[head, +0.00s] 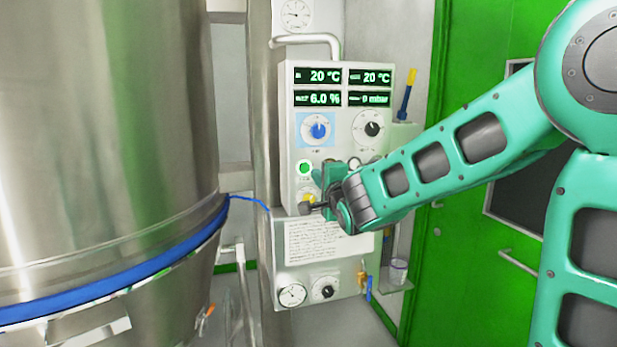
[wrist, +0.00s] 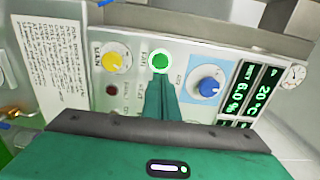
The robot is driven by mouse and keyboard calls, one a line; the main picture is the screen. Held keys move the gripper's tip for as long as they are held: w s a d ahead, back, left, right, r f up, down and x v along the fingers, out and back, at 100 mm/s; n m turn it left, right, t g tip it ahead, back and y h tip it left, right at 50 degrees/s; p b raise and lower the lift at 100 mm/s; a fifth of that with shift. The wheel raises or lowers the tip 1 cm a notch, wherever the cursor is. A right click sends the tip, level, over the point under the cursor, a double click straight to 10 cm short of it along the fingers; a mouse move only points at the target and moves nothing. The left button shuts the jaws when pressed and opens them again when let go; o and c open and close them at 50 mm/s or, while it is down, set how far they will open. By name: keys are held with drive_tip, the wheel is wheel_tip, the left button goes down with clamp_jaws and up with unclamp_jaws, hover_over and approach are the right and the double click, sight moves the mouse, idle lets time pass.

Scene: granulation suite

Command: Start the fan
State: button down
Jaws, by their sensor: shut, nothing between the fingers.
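The control panel (head: 335,130) carries a round green button (head: 305,168) with a bright glowing ring. In the wrist view the same green button (wrist: 160,62) has a label beside it that seems to read FAN. My gripper (head: 319,176) is in front of the panel, just right of the green button. In the wrist view my gripper (wrist: 160,78) is shut and empty, its tips pointing at the button and overlapping its lower edge. I cannot tell whether the tips touch it. The displays (head: 343,87) read 20 °C, 20 °C, 6.0 % and 0 mbar.
A yellow knob (wrist: 112,62), a blue knob (wrist: 207,84) and a dark red button (wrist: 112,90) lie close around the green button. A black knob (head: 371,129) is at the upper right. A large steel vessel (head: 100,130) stands left, a green door (head: 480,240) right.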

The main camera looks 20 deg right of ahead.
drive_tip(key=s+a, duration=0.1)
drive_tip(key=s, duration=0.6)
drive_tip(key=shift+s, duration=0.3)
drive_tip(key=s+d+f+n+g+h, duration=0.3)
drive_tip(key=s+d+f+n+g, duration=0.2)
drive_tip(key=s+d+f+g, duration=0.85)
drive_tip(key=s+d+f+n+g+y, duration=0.1)
drive_tip(key=s+f+n+g, duration=0.1)
drive_tip(key=s, duration=1)
drive_tip(key=s+d+f+n+g+y, duration=0.2)
drive_tip(key=s+f+n, duration=0.3)
drive_tip(key=s, duration=0.7)
drive_tip(key=shift+s+f+y, duration=0.3)
drive_tip(key=shift+f, duration=0.05)
